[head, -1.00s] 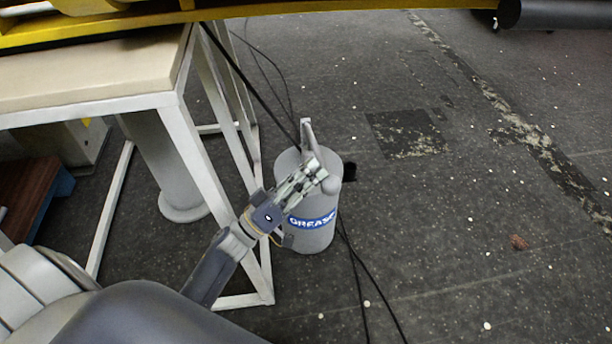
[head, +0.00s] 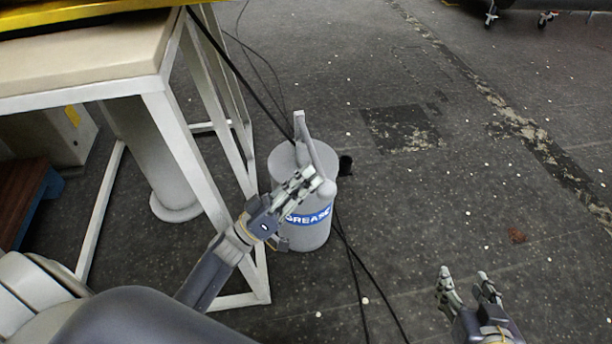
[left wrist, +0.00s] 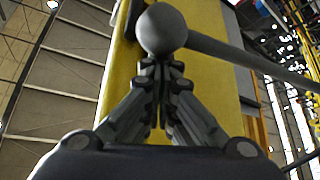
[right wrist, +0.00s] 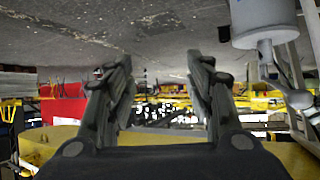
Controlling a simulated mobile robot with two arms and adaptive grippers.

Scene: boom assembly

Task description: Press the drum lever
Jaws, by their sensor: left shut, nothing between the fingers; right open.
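The grey grease drum (head: 307,232) stands upright on the floor beside the table leg. Its lever (head: 304,132) slopes over the lid and ends in a round knob (head: 326,188). My left gripper (head: 311,178) is shut and empty, with its fingertips right at the knob; I cannot tell whether they touch. In the left wrist view the knob (left wrist: 162,30) sits just beyond the closed fingertips, with the lever's shaft running right. My right gripper (head: 464,273) is open and empty, right of the drum and apart from it. The right wrist view shows the drum (right wrist: 262,18) and knob (right wrist: 299,99) at right.
A table with a white frame (head: 185,140) stands left of the drum, its leg close to my left arm. Black cables (head: 352,262) run past the drum along the floor. The floor (head: 440,210) to the right is mostly clear.

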